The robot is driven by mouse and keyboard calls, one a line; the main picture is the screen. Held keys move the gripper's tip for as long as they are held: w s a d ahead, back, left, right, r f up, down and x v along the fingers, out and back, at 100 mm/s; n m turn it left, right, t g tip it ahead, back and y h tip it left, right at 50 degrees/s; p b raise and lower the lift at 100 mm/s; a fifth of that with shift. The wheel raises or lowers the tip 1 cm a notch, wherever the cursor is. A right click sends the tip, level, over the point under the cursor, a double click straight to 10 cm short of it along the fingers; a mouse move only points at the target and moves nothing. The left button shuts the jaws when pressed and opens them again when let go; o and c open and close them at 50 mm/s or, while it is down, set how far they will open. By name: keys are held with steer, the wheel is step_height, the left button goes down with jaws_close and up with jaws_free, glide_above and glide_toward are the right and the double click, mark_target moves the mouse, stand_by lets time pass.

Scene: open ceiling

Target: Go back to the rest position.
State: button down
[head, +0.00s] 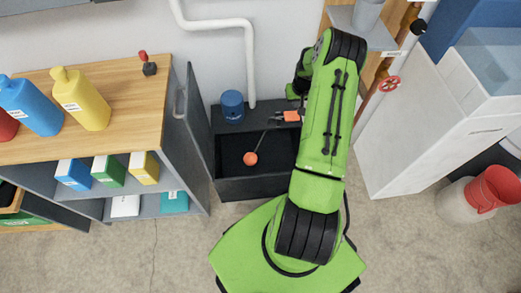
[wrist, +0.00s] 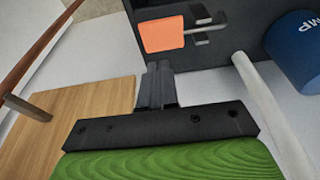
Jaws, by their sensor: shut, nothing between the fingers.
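My gripper (wrist: 157,85) shows in the wrist view with its dark fingers together and nothing between them. In the head view my green arm rises from my base and bends at the top. Its wrist end lies by the wall, above an orange block on a bracket (head: 290,116). The fingertips are hard to make out there. In the wrist view the orange block (wrist: 163,33) and its metal prongs lie beyond the fingertips, apart from them.
A dark open tank (head: 232,188) holds an orange ball on a rod (head: 250,158). A blue canister (head: 232,105) stands at its back. A wooden-topped cabinet (head: 120,90) with bottles is at left. A white unit (head: 415,135) and a bucket (head: 465,200) are at right.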

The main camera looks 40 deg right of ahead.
steer(key=a+r+n+t, duration=0.1)
steer(key=a+r+n, duration=0.1)
steer(key=a+r, duration=0.8)
steer(key=a+r+n, duration=0.1)
steer(key=a+r, duration=0.5)
steer(key=r, duration=0.8)
steer(key=s+a+r+n+t, duration=0.1)
steer(key=s+a+r, duration=0.75)
steer(key=a, duration=0.25)
steer(key=s+a+r+n+t+y, duration=0.1)
steer(key=s+a, duration=0.2)
steer(key=s, duration=0.3)
steer(key=s+a+r+n, duration=0.1)
steer(key=s+a, duration=0.3)
steer(key=s, duration=0.3)
step_height(320, 180, up, 13)
steer(key=p, duration=1.3)
steer(key=shift+s, duration=0.3)
